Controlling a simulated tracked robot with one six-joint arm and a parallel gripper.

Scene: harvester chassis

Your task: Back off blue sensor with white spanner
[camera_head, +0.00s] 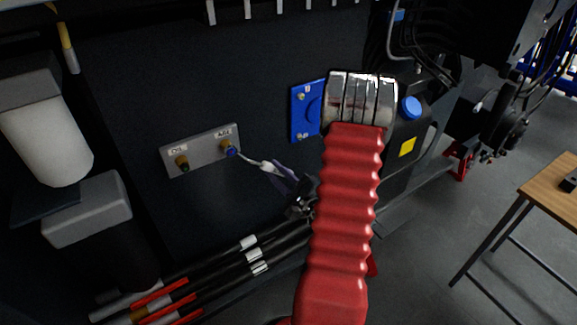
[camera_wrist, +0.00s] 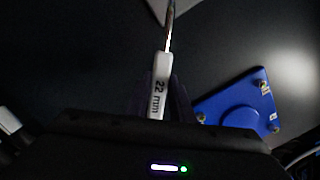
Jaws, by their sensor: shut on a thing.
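The blue sensor (camera_head: 230,151) sits on the right side of a grey plate (camera_head: 200,150) on the dark chassis wall, under a small label. My gripper (camera_head: 286,178) is shut on the white spanner (camera_head: 262,166), which reaches left and up to the blue sensor. The spanner's head appears at the sensor; whether it is seated around it is too small to tell. In the wrist view the spanner (camera_wrist: 160,86) shows a "22 mm" mark and stands between my gripper's fingers (camera_wrist: 165,95). Its far end runs up to the top edge, and the sensor is not visible there.
A blue cover (camera_head: 304,112) is on the wall to the right, also in the wrist view (camera_wrist: 235,108). Hoses (camera_head: 190,285) run below. A white canister (camera_head: 47,140) is at left.

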